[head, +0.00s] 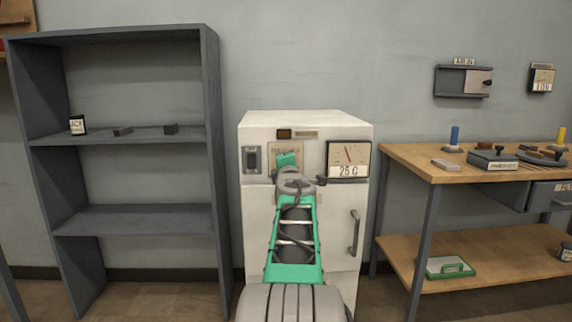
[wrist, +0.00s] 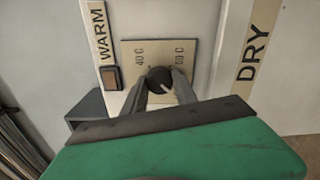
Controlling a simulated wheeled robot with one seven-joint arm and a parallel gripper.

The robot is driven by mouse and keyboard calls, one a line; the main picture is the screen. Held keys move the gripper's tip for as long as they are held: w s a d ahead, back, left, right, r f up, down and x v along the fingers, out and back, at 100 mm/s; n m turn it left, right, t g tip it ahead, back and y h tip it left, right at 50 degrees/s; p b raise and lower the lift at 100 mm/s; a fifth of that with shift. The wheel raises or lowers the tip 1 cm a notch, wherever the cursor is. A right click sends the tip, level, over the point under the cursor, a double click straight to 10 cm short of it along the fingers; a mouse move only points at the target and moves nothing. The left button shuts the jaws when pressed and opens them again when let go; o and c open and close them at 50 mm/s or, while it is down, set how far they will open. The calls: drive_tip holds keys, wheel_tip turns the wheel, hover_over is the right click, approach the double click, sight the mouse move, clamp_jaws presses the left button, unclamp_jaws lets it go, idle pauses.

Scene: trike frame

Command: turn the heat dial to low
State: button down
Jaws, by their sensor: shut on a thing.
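The heat dial (wrist: 159,77) is a dark round knob on a beige plate (wrist: 132,49) in the wrist view. The plate reads "40 C" on its left; the number on its right is hard to read. A pale line on the knob points to the lower right of the picture. My gripper (wrist: 160,83) is shut on the dial, with one finger on each side of it. In the head view, the white cabinet (head: 258,225) carries the plate (head: 309,156). My arm and gripper (head: 287,160) hide the dial there.
A "WARM" label and a brown lamp (wrist: 110,78) sit beside the plate. A gauge reading "25 C" (head: 349,158) and a switch (head: 252,160) flank it. A door handle (head: 354,232) is lower right. A grey shelf (head: 130,218) stands left, a wooden workbench (head: 420,160) right.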

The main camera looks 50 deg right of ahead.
idle(0.3)
drive_tip(key=c, duration=1)
unclamp_jaws()
drive_tip(key=shift+o, duration=0.2)
drive_tip(key=p+v, duration=0.1)
drive_tip(key=v, duration=0.6)
drive_tip(key=shift+s+a+p, duration=0.25)
drive_tip(key=shift+p, duration=0.1)
